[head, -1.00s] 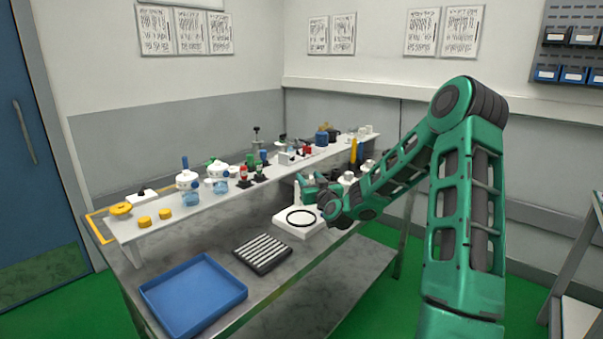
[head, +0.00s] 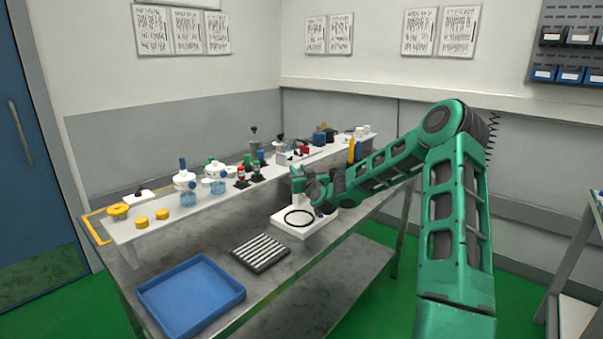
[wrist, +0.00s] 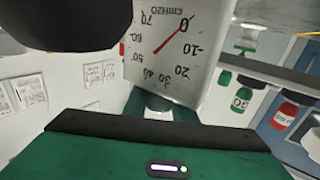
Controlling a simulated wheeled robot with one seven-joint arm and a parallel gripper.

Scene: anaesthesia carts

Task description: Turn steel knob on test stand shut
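The test stand (head: 280,225) has a white base with a black ring (head: 299,217) on it, on the bench in the head view. A white pressure gauge (wrist: 205,60) marked cmH2O fills the middle of the wrist view, its red needle close to 0. I cannot make out the steel knob in either view. My gripper (head: 308,189) is just above and behind the ring, close to the stand. Its fingertips are hidden or too small to tell. A dark rounded shape covers the wrist view's upper left; I cannot tell what it is.
A blue tray (head: 191,298) and a dark ribbed rack (head: 260,253) lie on the bench, left of the stand. A raised shelf (head: 213,208) behind carries yellow caps, blue-and-white jars and several small red, green and blue bottles. A yellow upright piece (head: 351,151) stands near my arm.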

